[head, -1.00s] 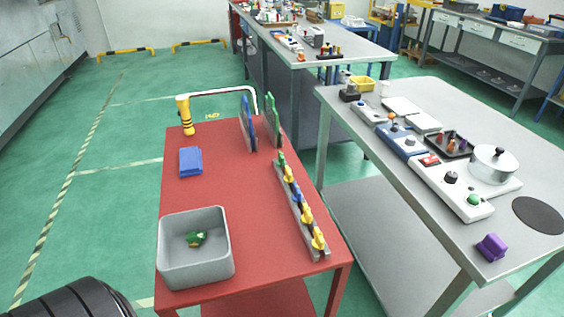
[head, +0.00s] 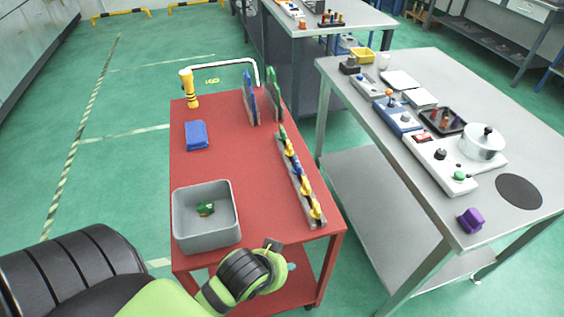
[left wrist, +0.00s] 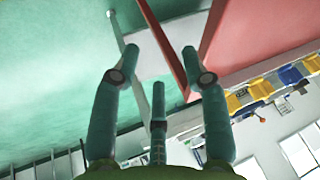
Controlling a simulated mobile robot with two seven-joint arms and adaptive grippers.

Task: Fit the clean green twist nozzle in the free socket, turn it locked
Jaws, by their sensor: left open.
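Green nozzle-like parts (head: 205,209) lie in the grey bin (head: 236,222) at the front left of the red table; I cannot tell whether they are clean. A grey rail (head: 293,178) along the table's right side holds a green piece (head: 282,132) at the far end, then yellow (head: 289,148), blue (head: 296,166) and more yellow ones (head: 315,208). I cannot make out which socket is free. My left gripper (left wrist: 160,50) is open and empty, off the table's front edge, right of the bin; in the head view my wrist mostly hides it. My right gripper is out of view.
A grey bench (head: 440,205) with devices stands to the right. The table's middle is clear.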

